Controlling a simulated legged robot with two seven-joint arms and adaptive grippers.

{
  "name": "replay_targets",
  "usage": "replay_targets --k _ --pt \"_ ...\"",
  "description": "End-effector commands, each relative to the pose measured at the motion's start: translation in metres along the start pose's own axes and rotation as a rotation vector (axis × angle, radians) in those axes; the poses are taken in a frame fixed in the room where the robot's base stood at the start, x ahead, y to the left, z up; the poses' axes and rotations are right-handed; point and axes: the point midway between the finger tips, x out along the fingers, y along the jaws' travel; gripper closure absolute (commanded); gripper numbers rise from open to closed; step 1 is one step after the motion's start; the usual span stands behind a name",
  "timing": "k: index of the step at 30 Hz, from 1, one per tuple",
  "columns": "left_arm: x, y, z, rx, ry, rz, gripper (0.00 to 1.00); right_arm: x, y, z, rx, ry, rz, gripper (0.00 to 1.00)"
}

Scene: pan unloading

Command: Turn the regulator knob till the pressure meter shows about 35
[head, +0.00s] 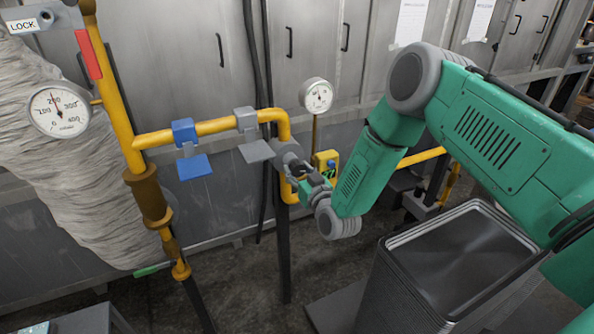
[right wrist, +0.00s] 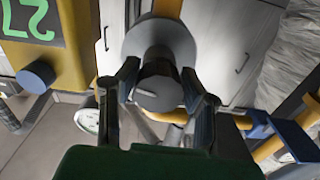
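The grey regulator knob (right wrist: 158,92) sits on a round grey disc (right wrist: 165,45) on the yellow pipe in the right wrist view. My right gripper (right wrist: 160,75) has one finger on each side of the knob, with the tips against its sides. In the head view my right gripper (head: 308,178) is at the pipe fitting and largely covers the knob. A yellow meter box (right wrist: 72,45) with green digits is beside it; the upside-down digits look like 27, cut by the frame edge. The box also shows in the head view (head: 321,159), too small to read. My left gripper is out of view.
A round dial gauge (head: 317,96) stands behind the pipe, and a larger one (head: 59,111) is at left. A blue valve handle (head: 193,166) and a grey one (head: 257,152) hang on the yellow pipe (head: 215,127).

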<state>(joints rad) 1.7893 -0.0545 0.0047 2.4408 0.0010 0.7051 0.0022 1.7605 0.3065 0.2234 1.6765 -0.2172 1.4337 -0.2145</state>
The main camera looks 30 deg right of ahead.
Motion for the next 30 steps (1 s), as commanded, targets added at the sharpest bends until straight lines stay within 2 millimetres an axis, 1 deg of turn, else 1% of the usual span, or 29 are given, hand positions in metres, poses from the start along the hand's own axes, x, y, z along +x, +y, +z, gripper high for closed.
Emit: replay_targets --k 8,14,20,30 --pt "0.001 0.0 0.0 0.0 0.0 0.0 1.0 -0.001 0.001 0.001 0.017 -0.001 0.002 0.93" --pt "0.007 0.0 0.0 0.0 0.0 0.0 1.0 -0.001 0.001 0.002 0.098 -0.001 0.003 0.93" --pt "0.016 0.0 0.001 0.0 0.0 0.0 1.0 -0.001 0.002 0.002 0.248 0.0 0.005 0.93" --pt "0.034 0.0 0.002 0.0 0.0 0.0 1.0 -0.001 0.001 0.003 0.552 0.0 0.006 0.93"
